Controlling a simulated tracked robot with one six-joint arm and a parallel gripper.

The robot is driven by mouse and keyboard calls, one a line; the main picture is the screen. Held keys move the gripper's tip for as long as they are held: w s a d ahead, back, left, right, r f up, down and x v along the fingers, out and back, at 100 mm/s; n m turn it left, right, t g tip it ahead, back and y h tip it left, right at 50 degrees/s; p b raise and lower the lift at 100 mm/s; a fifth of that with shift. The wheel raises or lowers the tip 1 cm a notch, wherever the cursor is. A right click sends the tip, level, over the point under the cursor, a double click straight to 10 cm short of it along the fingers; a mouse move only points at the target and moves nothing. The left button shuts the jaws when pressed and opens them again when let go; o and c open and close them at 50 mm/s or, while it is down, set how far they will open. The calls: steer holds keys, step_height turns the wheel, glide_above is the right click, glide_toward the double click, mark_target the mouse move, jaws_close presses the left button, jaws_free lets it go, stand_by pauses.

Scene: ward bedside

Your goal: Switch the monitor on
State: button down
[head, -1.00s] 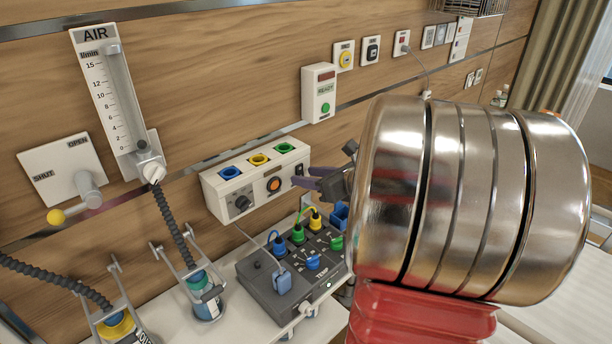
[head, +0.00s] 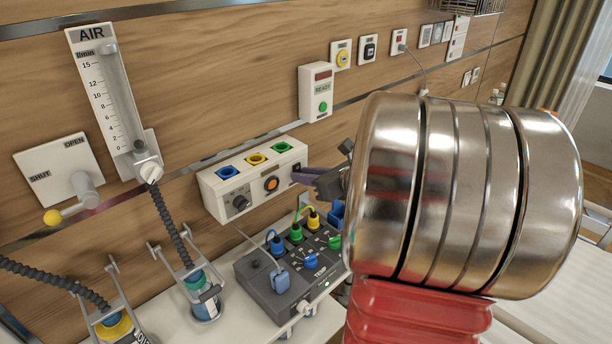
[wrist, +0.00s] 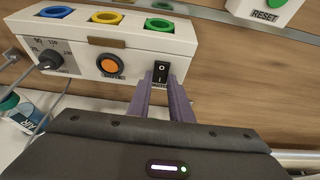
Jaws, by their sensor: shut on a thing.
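The white monitor box (head: 213,197) is fixed to the wall, with blue, yellow and green sockets on top. Its front has a dark knob (wrist: 52,60), an orange round button (wrist: 110,65) and a black rocker switch (wrist: 161,72) at the right end. My gripper (head: 298,176) is at that switch, its two purple fingers either side of its lower part in the wrist view (wrist: 160,88). The fingers are shut on the switch. Their tips partly hide the label below it. I cannot tell which way the rocker is pressed.
A grey cable module (head: 262,290) with coloured plugs stands on the shelf below. An AIR flowmeter (head: 105,95), a shut-off lever (head: 70,210) and hoses are at left. My arm hides much of the right.

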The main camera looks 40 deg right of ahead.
steer(key=shift+f, duration=0.1)
steer(key=t, duration=0.2)
steer(key=shift+a+f+t, duration=0.1)
steer(key=shift+f+t, duration=0.3)
stand_by(0.3)
steer(key=c, duration=1.6)
jaws_free()
steer(key=shift+s, duration=0.1)
